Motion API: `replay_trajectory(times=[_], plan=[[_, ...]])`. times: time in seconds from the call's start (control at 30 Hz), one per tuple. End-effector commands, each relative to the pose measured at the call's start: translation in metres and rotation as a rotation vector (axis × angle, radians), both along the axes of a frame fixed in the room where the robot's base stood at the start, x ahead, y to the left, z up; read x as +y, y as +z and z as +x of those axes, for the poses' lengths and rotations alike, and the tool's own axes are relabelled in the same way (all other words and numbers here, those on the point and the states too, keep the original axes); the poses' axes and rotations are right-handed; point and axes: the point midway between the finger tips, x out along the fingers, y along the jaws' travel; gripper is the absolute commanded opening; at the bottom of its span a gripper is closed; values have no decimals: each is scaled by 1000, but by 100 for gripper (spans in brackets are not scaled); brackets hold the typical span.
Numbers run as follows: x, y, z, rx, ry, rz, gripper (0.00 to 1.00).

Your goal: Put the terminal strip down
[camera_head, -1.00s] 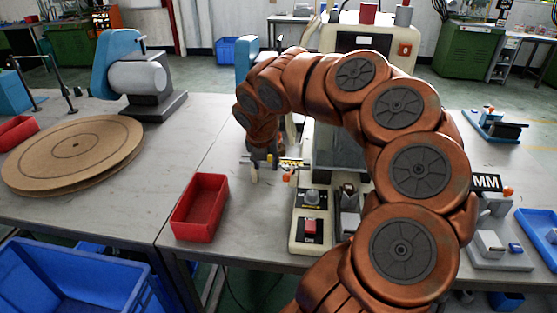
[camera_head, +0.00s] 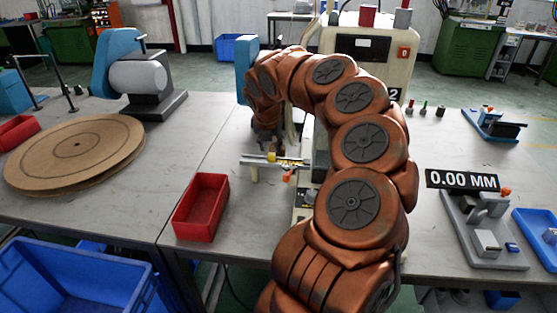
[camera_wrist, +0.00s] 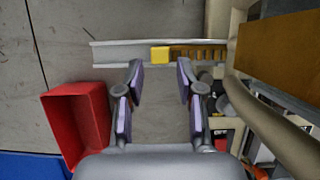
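My gripper (camera_wrist: 160,78) is open in the wrist view, its two fingers apart with only bare tabletop between them. The terminal strip (camera_wrist: 204,53), brownish with a toothed look, lies just beyond the fingertips to the right, with a yellow block (camera_wrist: 160,54) at its left end. Both sit along a pale metal rail (camera_wrist: 117,52). In the head view my gripper (camera_head: 267,142) is above and behind the rail (camera_head: 254,162); the yellow block (camera_head: 272,157) shows there too. My arm hides most of the strip in that view.
A red bin (camera_head: 202,206) stands left of the rail. The machine (camera_head: 385,50) rises behind my arm. A round wooden disc (camera_head: 75,150) lies on the left table. A gauge reading 0.00 MM (camera_head: 462,180) and a blue tray (camera_head: 540,238) are right.

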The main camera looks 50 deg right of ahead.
Motion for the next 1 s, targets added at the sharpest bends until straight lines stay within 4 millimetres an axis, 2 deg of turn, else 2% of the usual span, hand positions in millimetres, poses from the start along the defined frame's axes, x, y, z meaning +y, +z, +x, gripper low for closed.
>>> replay_trajectory(times=[0.33, 0.63, 0.9, 1.0], plan=[[-12, -40, 9, 5, -1, 4, 37], [-14, -44, 10, 2, 0, 1, 36], [-14, -44, 10, 2, 0, 1, 8], [-14, -44, 10, 1, 0, 0, 0]])
